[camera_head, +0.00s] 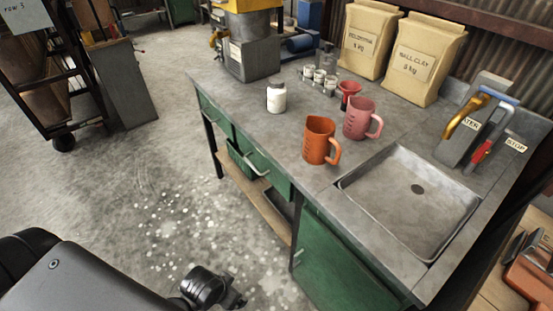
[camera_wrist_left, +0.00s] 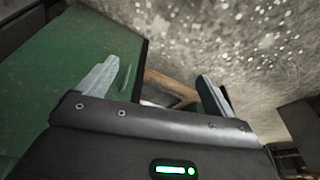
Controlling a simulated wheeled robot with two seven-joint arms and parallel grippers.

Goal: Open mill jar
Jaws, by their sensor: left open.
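A small white jar (camera_head: 276,97) with a greyish-white lid stands upright on the grey worktop (camera_head: 300,200), left of an orange jug (camera_head: 320,139). Its lid appears to be on. My left gripper (camera_wrist_left: 160,82) is open in the left wrist view, with nothing between its two pale fingers. That view shows a green panel, a wooden shelf edge and the speckled floor, and no jar. In the head view my left arm is low at the bottom left, off the bench's front side and well apart from the jar. My right gripper is not in view.
A pink jug (camera_head: 361,118), a red funnel (camera_head: 349,90) and several small cups stand behind the orange jug. A grey and yellow machine (camera_head: 250,50) is at the back left. A sink (camera_head: 415,195) is at the right.

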